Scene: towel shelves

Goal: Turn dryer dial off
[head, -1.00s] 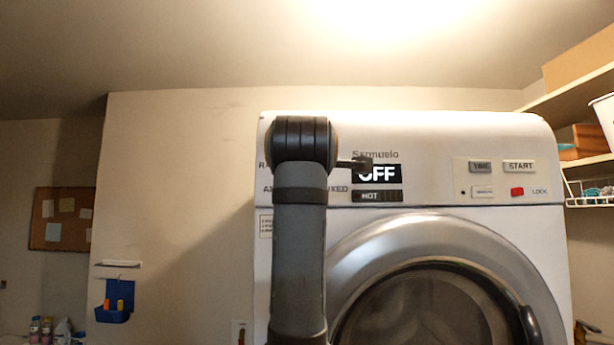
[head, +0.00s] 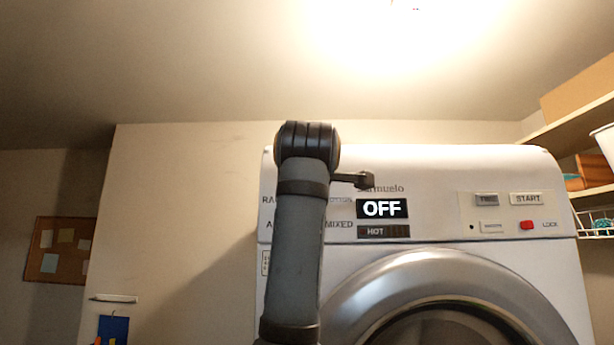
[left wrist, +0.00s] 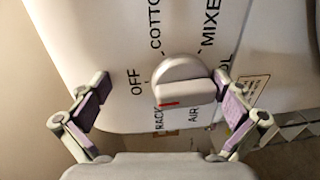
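The white dryer (head: 440,170) fills the right of the head view, its display (head: 382,208) reading OFF. My left arm stands in front of the panel and hides the dial there. In the left wrist view the pale grey dial (left wrist: 184,82) has a raised grip bar with a red mark near its lower left, by the RACK label. The printed OFF label (left wrist: 137,88) is to its left. My left gripper (left wrist: 165,98) is open, one purple-padded finger on each side of the dial. The left finger is clear of the dial; the right finger is close to it, contact unclear. My right gripper is not in view.
START (head: 526,199) and a red lock button (head: 526,225) are on the panel's right. Shelves with a box (head: 578,97) and a wire basket (head: 596,225) are at the right. A corkboard (head: 60,250) hangs on the left wall.

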